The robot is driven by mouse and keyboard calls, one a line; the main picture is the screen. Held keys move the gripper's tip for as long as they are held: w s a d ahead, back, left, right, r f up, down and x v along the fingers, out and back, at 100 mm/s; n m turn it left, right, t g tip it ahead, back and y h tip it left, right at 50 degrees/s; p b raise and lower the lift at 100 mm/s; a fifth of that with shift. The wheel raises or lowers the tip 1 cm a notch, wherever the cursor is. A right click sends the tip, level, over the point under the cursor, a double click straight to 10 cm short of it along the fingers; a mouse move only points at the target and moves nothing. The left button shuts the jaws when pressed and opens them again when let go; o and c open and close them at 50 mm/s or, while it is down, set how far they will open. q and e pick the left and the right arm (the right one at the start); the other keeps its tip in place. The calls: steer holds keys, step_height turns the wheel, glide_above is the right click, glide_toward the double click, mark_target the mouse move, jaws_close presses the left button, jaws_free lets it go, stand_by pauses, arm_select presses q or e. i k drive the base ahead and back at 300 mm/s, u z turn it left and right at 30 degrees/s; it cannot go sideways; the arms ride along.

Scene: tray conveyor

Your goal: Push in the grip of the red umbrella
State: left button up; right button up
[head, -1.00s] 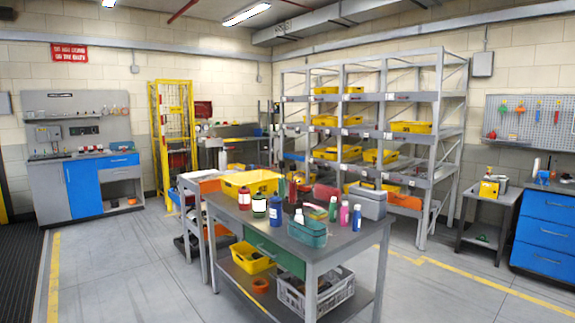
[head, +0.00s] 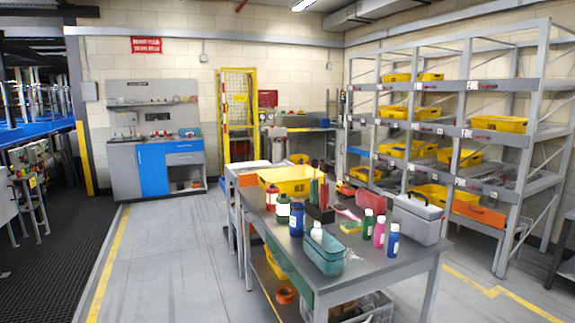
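A grey worktable (head: 378,262) stands in the middle of the head view. On it a dark holder (head: 321,213) has a slim red upright item (head: 324,195) and a green one (head: 314,191) standing in it. The red item could be the red umbrella, but it is too small to be sure, and its grip cannot be made out. A thin reddish item (head: 346,211) lies just to the right of the holder. Neither of my grippers is in view.
The table also bears a yellow crate (head: 292,188), a teal basket (head: 322,255), a grey cooler box (head: 418,226) and several bottles, one blue (head: 295,218). A rack with yellow bins (head: 498,124) stands at the right. The floor (head: 170,265) left of the table is clear.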

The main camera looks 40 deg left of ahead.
mark_target(325, 167)
steer(key=u, duration=0.8)
steer(key=i, duration=0.8)
steer(key=u, duration=0.9)
